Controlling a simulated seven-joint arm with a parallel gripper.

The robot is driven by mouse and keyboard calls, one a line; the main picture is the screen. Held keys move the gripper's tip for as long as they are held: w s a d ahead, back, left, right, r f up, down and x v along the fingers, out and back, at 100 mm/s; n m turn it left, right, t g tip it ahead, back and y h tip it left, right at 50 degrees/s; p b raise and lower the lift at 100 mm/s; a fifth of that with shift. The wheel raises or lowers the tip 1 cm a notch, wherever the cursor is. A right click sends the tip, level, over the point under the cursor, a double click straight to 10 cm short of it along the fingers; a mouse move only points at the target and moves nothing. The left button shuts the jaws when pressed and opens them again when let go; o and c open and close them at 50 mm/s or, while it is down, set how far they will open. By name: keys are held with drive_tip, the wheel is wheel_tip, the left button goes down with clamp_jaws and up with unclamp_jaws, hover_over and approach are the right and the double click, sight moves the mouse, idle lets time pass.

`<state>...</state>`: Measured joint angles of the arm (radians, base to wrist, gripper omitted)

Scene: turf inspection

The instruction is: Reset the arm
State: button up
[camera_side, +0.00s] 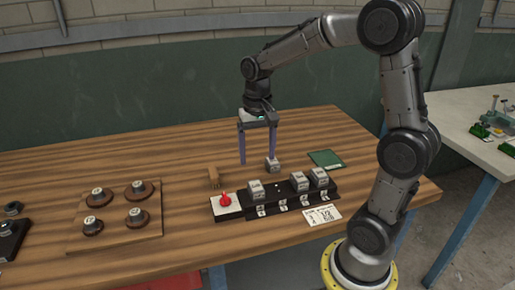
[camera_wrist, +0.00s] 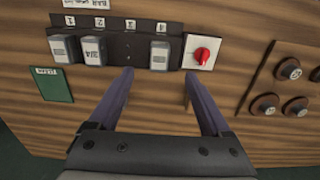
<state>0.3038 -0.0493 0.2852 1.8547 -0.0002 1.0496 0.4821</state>
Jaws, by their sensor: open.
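My gripper (camera_side: 257,160) hangs from the arm with its two purple fingers pointing down, open and apart. It is above the wooden table, behind the black rack (camera_side: 282,200). A loose grey block (camera_side: 272,165) sits near the tip of its right finger in the side view; I cannot tell if they touch. I cannot make this block out in the wrist view, where the fingers (camera_wrist: 158,72) are spread with nothing visible between their tips. In the wrist view grey blocks stand at rack numbers 1 (camera_wrist: 60,48), 2 (camera_wrist: 92,50) and 4 (camera_wrist: 159,55); 3 is empty.
A red knob (camera_side: 225,199) on a white plate is at the rack's end. A board (camera_side: 118,233) with several round knobbed pieces is left. Clear wood lies behind.

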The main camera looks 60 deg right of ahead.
drive_tip(key=shift+r, duration=0.7)
drive_tip(key=s+a+r+n+t, duration=0.3)
drive_tip(key=s+a+r, duration=0.3)
drive_tip(key=a+r, duration=0.1)
drive_tip(key=s+a+f+n+t, duration=0.2)
drive_tip(key=s+n, duration=0.4)
drive_tip(key=s, duration=0.3)
drive_tip(key=shift+a+f+t, duration=0.3)
drive_tip(key=shift+a+f, duration=0.1)
drive_tip(key=shift+f, duration=0.1)
